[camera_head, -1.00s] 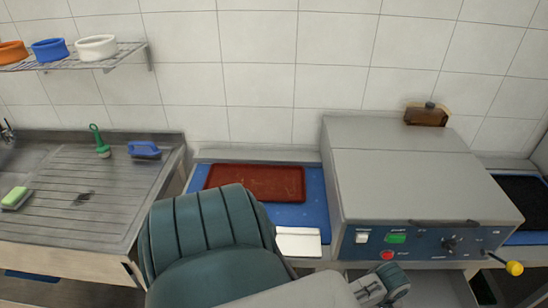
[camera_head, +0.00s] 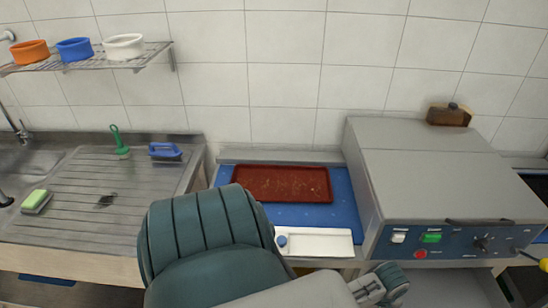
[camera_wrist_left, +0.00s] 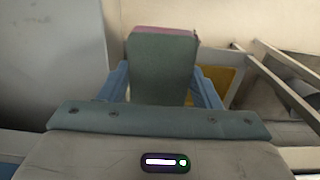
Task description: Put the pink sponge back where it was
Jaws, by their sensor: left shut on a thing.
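The pink sponge (camera_wrist_left: 165,31) shows in the left wrist view as a block with a thin pink layer and a large grey-green face. My left gripper (camera_wrist_left: 162,78) is shut on it, with one blue finger on each side. The sponge stands out beyond the fingers. Neither sponge nor left gripper can be made out in the head view, where my own arm covers the lower middle. My right gripper is not in view.
A metal drainboard (camera_head: 75,222) holds a green sponge (camera_head: 36,200), a green-handled brush (camera_head: 120,142) and a blue-handled brush (camera_head: 165,151). A red tray (camera_head: 282,183) lies on a blue surface (camera_head: 345,205). A grey oven (camera_head: 430,175) stands right. Bowls sit on a wire shelf (camera_head: 90,58).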

